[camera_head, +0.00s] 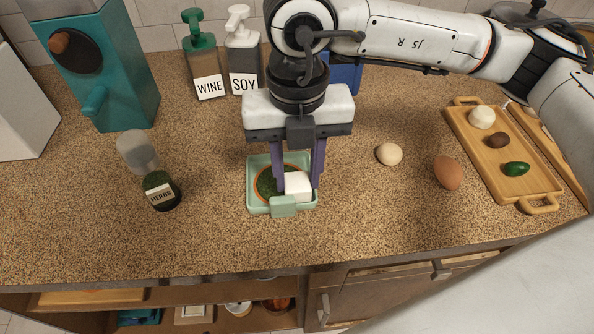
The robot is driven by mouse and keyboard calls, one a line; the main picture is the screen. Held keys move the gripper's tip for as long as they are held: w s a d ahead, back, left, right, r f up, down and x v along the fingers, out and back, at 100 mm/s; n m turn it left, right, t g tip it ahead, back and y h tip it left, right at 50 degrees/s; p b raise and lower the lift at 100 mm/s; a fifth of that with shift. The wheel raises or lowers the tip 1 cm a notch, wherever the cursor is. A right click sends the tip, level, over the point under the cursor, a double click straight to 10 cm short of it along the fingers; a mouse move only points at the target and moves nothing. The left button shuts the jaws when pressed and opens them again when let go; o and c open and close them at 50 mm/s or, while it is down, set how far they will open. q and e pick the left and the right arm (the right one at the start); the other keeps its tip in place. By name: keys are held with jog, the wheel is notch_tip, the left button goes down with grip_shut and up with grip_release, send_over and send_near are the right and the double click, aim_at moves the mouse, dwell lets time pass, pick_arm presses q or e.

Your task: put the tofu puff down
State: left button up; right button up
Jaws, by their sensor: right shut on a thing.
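The tofu puff (298,187) looks like a white cube. It is between the two purple fingers of my right gripper (299,184), which is shut on it and points down. The cube is over or in a pale green square tray (251,197). In that tray a round orange-brown rim encloses dark green contents (266,184), partly hidden by the fingers and the cube. I cannot tell whether the cube touches the tray. My left gripper is not in view.
A herb jar (162,194), teal machine (112,75), WINE bottle (205,70) and SOY bottle (243,60) stand left and behind. A beige ball (389,154), brown egg (448,172) and wooden tray (533,184) lie right. The front counter strip is clear.

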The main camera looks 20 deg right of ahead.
aim_at(297, 181)
jog(key=shift+f, duration=0.4)
jog(key=shift+f+b, duration=0.2)
jog(key=shift+b, duration=0.1)
jog(key=o, duration=1)
jog(key=shift+r, duration=0.1)
jog(key=shift+o, duration=0.2)
notch_tip(297, 181, up, 12)
jog(key=shift+r+b, duration=0.15)
jog(key=shift+b, duration=0.15)
